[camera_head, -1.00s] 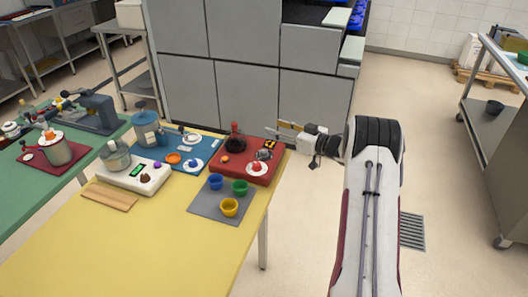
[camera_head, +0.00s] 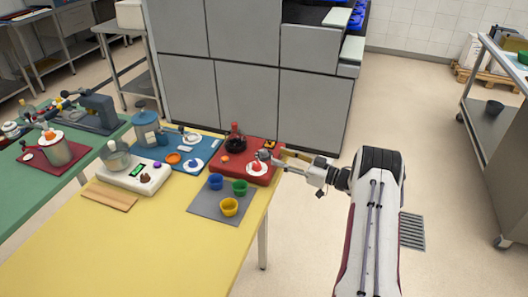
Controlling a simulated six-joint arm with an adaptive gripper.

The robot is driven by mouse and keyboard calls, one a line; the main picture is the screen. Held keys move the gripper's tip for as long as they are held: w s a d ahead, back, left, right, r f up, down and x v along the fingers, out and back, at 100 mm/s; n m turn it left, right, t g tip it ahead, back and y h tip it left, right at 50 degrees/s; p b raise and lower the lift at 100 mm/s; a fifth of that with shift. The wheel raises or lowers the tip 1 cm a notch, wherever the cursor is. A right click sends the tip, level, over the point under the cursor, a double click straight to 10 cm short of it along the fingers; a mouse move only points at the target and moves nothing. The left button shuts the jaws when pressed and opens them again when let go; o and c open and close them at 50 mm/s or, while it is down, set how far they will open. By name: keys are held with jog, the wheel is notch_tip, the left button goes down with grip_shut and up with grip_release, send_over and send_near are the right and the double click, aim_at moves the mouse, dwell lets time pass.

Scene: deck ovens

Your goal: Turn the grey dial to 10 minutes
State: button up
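The grey dial (camera_head: 264,154) is a small dark-grey knob on the right part of the red board (camera_head: 229,174), at the far right end of the yellow table. Its pointer and markings are too small to read. My gripper (camera_head: 274,160) comes in from the right, low over the board's right edge, with its fingertips right beside the dial. I cannot tell whether they touch it, or how far apart the fingers are.
A red knob on a white disc (camera_head: 256,168) sits just in front of the dial. Blue, green and yellow cups (camera_head: 229,207) stand on a grey mat in front. The table's front is clear.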

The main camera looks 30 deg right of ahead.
aim_at(267, 152)
jog(key=shift+w+a, duration=0.1)
jog(key=shift+w, duration=0.05)
dwell(0.3)
jog(key=shift+x, duration=3.75)
jog(key=shift+f, duration=0.1)
grip_shut()
